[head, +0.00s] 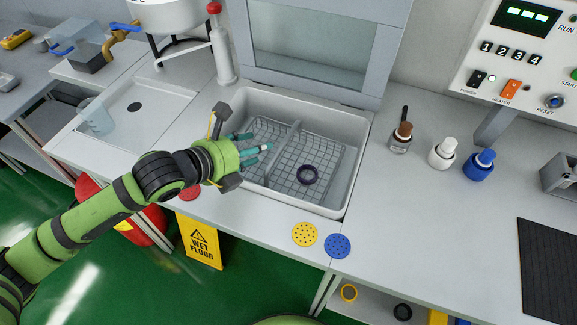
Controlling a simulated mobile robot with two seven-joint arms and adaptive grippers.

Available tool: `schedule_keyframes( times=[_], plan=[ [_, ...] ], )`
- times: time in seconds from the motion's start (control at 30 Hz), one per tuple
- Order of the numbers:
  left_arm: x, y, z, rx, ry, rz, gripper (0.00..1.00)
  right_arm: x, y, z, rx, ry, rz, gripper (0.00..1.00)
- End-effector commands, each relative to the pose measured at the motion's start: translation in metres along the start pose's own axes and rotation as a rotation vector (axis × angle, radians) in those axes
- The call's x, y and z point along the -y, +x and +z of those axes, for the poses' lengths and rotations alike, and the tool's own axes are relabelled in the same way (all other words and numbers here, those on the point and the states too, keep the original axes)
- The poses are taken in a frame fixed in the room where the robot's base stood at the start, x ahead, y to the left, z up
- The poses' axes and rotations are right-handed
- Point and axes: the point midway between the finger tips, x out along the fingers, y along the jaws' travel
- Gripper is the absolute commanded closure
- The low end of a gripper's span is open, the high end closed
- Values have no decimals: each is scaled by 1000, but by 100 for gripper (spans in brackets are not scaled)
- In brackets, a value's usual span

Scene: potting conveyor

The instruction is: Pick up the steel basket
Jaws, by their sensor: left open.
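The steel basket (327,168) is a wire mesh basket with a divider bar across it. It sits inside the white rectangular sink (352,190) in the middle of the head view. A dark purple ring (308,175) lies in its right part. My left gripper (257,143) is open, with teal fingertips over the left side of the basket. The gripper and wrist hide part of the basket's left end and the sink's left rim. I cannot tell whether the fingers touch the mesh. My right gripper is not in view.
Behind the sink stands a grey-framed glass panel (322,45). A white bottle with a red top (222,50) stands behind left. Several small bottles, including a blue one (479,165), stand right. Yellow (304,234) and blue (338,245) perforated discs lie in front.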

Motion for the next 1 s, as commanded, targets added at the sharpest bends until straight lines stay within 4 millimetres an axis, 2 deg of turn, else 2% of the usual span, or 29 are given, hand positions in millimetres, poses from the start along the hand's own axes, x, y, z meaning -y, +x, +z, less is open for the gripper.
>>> schedule_keyframes(
  times=[0.03,0.1,0.2,0.33,0.47,0.6,0.8,1.0],
  plan=[
    [2,10,1,-1,-4,-3,51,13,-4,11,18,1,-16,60],
    [3,22,1,0,-4,-3,51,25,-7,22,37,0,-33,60],
    [2,36,1,1,-3,-2,51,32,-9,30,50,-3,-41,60],
    [2,45,0,0,-2,-1,51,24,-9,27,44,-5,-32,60],
    [3,54,-2,-1,-5,-2,51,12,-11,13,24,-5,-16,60],
    [6,74,-8,-1,-7,-2,51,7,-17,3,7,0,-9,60],
    [5,95,-8,1,-2,-1,51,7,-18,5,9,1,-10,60],
    [4,98,-9,1,-1,-1,51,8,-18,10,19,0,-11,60]
  ],
)
